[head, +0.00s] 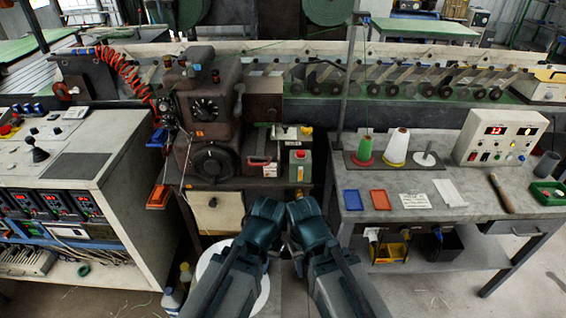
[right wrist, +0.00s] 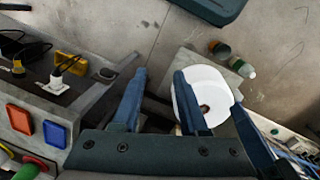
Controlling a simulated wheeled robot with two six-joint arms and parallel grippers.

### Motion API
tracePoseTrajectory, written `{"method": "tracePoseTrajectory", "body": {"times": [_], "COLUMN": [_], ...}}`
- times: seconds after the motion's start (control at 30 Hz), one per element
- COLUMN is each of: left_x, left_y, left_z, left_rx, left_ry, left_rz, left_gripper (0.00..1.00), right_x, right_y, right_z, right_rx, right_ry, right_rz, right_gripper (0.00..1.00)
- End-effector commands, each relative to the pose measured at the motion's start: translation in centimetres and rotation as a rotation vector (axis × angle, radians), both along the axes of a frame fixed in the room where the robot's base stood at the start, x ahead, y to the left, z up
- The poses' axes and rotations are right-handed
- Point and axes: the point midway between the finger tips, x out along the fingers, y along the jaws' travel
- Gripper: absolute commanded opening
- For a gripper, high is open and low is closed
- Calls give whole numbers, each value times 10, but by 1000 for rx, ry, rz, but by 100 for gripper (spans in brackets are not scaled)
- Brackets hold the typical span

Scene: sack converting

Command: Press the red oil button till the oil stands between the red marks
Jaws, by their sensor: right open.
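A brown machine (head: 210,110) with a round dial stands on a bench in the middle of the head view. A small green container (head: 300,164) with red on it stands to its right, beside a grey box with a red strip (head: 262,167). I cannot make out for certain the red oil button, the oil level or the red marks. My right gripper (head: 304,208) is in front of this bench; in the right wrist view its fingers (right wrist: 160,80) are apart with nothing between them. My left gripper (head: 265,210) is close beside it; its jaws cannot be made out.
A grey table (head: 450,200) at right bears thread cones, blue and red trays and a white control box (head: 500,138). A control cabinet (head: 125,170) stands at left. A white disc (head: 262,295) lies low between my arms, also seen in the right wrist view (right wrist: 222,88).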

Motion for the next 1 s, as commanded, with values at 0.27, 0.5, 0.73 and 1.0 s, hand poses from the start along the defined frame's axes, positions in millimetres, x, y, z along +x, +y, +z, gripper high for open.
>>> {"method": "tracePoseTrajectory", "body": {"times": [0.27, 0.5, 0.73, 1.0], "left_x": [0, 0, 0, 0], "left_y": [0, 0, 0, 0], "left_z": [0, 0, 0, 0], "left_rx": [0, 0, 0, 0], "left_ry": [0, 0, 0, 0], "left_rz": [0, 0, 0, 0], "left_gripper": [0, 0, 0, 0], "right_x": [0, 0, 0, 0], "right_y": [0, 0, 0, 0], "right_z": [0, 0, 0, 0], "right_rx": [0, 0, 0, 0], "right_ry": [0, 0, 0, 0], "right_rz": [0, 0, 0, 0], "right_gripper": [0, 0, 0, 0]}}
